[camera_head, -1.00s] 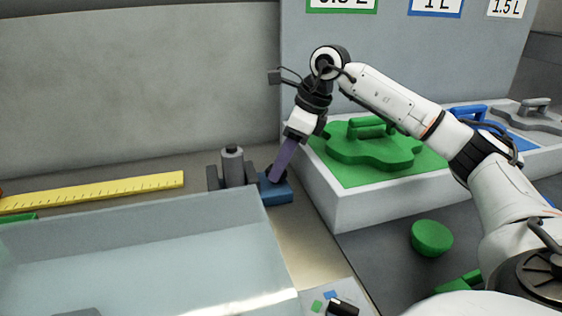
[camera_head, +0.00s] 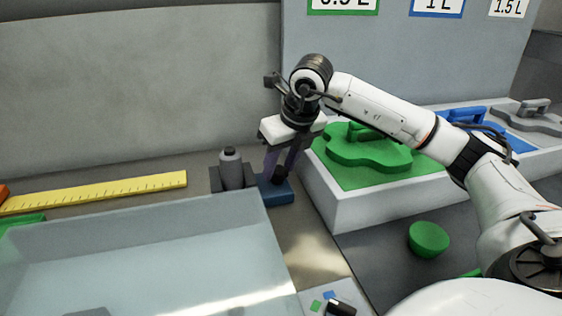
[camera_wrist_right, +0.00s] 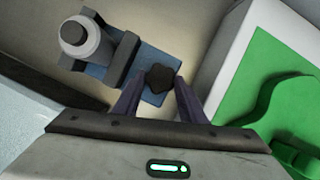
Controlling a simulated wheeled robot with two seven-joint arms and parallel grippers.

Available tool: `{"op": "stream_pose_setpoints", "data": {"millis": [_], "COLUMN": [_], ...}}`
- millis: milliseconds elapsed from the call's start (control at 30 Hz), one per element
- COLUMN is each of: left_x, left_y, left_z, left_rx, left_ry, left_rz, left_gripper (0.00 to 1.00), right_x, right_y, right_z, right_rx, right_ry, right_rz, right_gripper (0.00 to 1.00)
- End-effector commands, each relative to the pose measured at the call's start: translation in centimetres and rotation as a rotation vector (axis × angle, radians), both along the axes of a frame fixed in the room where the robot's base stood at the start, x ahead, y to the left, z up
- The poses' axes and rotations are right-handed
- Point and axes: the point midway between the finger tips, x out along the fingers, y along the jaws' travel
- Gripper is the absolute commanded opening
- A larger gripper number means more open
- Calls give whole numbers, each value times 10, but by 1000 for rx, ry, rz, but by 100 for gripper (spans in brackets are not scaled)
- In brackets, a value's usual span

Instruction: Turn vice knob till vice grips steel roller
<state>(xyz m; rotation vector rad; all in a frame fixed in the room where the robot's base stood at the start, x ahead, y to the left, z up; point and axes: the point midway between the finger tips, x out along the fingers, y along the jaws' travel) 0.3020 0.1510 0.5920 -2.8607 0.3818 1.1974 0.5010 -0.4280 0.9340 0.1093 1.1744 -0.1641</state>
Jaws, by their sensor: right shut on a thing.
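The vice has a blue base (camera_head: 277,193) and dark grey jaws (camera_wrist_right: 122,60). The grey steel roller (camera_head: 231,172) stands upright between the jaws; it also shows from above in the right wrist view (camera_wrist_right: 80,38). I cannot tell whether both jaws touch it. The black vice knob (camera_wrist_right: 160,77) is at the right end of the blue base. My right gripper (camera_head: 280,173) points down over it, its purple fingers shut on the knob from both sides. It also shows in the right wrist view (camera_wrist_right: 159,84). My left gripper is out of view.
A clear-walled bin (camera_head: 140,250) stands in front of the vice. A white tray (camera_head: 370,205) with a green insert is close to the right. A yellow ruler (camera_head: 95,192) lies to the left. A green round piece (camera_head: 429,239) lies at the right.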

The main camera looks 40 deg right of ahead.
Motion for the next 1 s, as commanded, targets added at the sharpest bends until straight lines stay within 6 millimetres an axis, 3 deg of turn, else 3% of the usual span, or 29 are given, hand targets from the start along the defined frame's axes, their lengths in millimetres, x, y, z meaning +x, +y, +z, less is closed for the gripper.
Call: {"op": "stream_pose_setpoints", "data": {"millis": [400, 900, 933, 1000], "left_x": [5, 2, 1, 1], "left_y": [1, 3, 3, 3], "left_z": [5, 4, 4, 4], "left_rx": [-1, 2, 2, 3], "left_ry": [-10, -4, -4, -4], "left_rz": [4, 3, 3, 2], "left_gripper": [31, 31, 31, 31], "right_x": [1, 1, 1, 1], "right_y": [2, 2, 2, 2], "right_z": [1, 1, 1, 1], "right_rx": [2, 1, 1, 0], "right_ry": [-1, -1, -1, -1], "right_rz": [-169, -188, -188, -187], "right_gripper": [15, 15, 39, 51]}}
